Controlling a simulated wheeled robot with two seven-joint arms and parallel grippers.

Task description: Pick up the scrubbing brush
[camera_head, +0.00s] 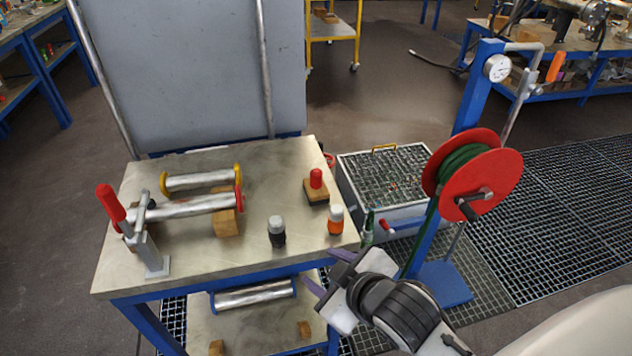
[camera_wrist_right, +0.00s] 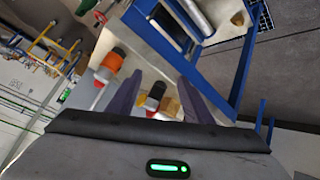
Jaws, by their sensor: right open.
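The scrubbing brush (camera_head: 316,190) appears to be the wooden block with an upright red knob and a dark underside, near the right edge of the steel table top (camera_head: 190,262). My right gripper (camera_head: 328,271) is open and empty at the table's front right corner, nearer the camera than the brush and clear of it. Its two purple fingers also show in the right wrist view (camera_wrist_right: 160,100), with a dark-bodied bottle visible between them. I cannot pick out the brush for certain in that view. My left gripper is not in view.
An orange-bodied bottle (camera_head: 335,220) and a dark bottle (camera_head: 277,232) stand between my right gripper and the brush's area. Flanged pipes (camera_head: 200,206) and a red-handled clamp (camera_head: 147,240) occupy the table's left. A red hose reel (camera_head: 503,176) stands at right.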

